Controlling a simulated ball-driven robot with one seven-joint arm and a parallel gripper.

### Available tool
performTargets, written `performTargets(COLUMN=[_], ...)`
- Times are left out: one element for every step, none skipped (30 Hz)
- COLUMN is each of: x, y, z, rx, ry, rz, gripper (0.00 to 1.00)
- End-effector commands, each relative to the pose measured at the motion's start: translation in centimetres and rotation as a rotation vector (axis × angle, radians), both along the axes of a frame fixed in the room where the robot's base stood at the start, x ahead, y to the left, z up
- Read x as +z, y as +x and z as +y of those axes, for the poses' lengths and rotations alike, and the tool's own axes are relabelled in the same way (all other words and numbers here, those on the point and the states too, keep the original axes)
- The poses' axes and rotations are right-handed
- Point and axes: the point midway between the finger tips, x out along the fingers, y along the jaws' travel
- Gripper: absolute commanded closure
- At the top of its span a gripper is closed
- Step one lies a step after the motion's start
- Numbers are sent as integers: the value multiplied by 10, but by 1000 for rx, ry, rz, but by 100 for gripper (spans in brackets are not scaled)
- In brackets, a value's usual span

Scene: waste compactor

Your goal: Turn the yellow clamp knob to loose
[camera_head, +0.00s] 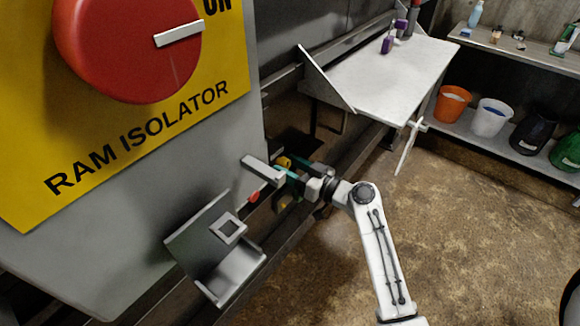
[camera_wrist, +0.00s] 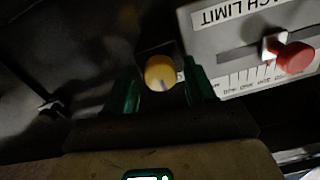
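The yellow clamp knob (camera_wrist: 160,72) is round, with a dark mark near its lower edge, in the middle of the wrist view. My gripper (camera_wrist: 163,84) has its two dark green fingers apart, one on each side of the knob, with a narrow gap visible on each side. I cannot tell how deep the fingertips reach along the knob. In the head view my gripper (camera_head: 282,173) is at the machine's side, beside a small yellow part (camera_head: 284,162) that may be the knob, largely hidden by the fingers.
A scale plate (camera_wrist: 225,55) marked "…CH LIMIT", with a red slider knob (camera_wrist: 295,58), is right of the clamp knob. The head view shows a red isolator dial (camera_head: 125,45), a metal bracket (camera_head: 215,250) and a white table (camera_head: 385,75).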

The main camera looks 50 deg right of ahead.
Motion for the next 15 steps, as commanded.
performTargets(x=[0, 0, 0, 0, 0, 0, 0, 0, 0, 0, 0, 0, 0, 0, 0], y=[0, 0, 0, 0, 0, 0, 0, 0, 0, 0, 0, 0, 0, 0, 0], z=[0, 0, 0, 0, 0, 0, 0, 0, 0, 0, 0, 0, 0, 0, 0], rx=[0, 0, 0, 0, 0, 0, 0, 0, 0, 0, 0, 0, 0, 0, 0], ry=[0, 0, 0, 0, 0, 0, 0, 0, 0, 0, 0, 0, 0, 0, 0], rz=[0, 0, 0, 0, 0, 0, 0, 0, 0, 0, 0, 0, 0, 0, 0], gripper=[50, 53, 57, 60, 63, 66, 69, 72, 76, 79, 82, 86, 88, 91, 93])
